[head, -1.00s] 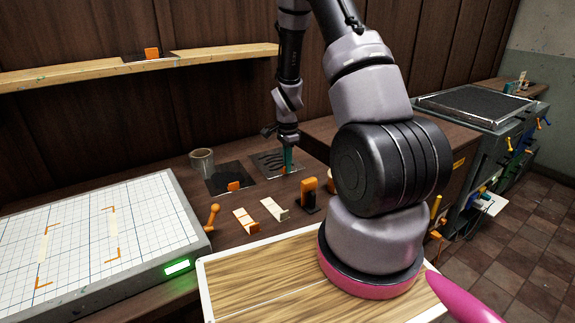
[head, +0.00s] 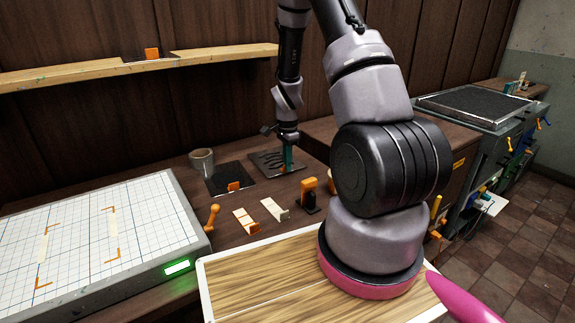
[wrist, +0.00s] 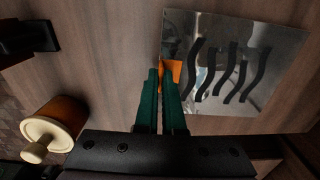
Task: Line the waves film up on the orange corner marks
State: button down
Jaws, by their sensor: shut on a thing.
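The waves film (head: 264,157) is a clear sheet with dark wavy stripes and an orange tab. It is at the back of the bench, right of another dark film. In the wrist view the film (wrist: 262,98) shows up close, its orange tab (wrist: 172,69) between the green fingertips. My gripper (head: 287,165) is shut on this tab, and its green fingers also show in the wrist view (wrist: 161,88). The film seems slightly above the bench, but the gap is hard to judge. The orange corner marks (head: 117,251) are on the gridded light table (head: 150,215) at the left, well away from the film.
A dark film with an orange tab (head: 233,186) and a grey cup (head: 202,162) stand between the film and the light table. Two small striped pieces (head: 245,221), an orange-handled tool (head: 212,216) and an orange-black block (head: 309,193) sit nearer. A shelf (head: 80,72) runs above.

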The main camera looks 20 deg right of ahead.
jog(key=shift+r, duration=1.65)
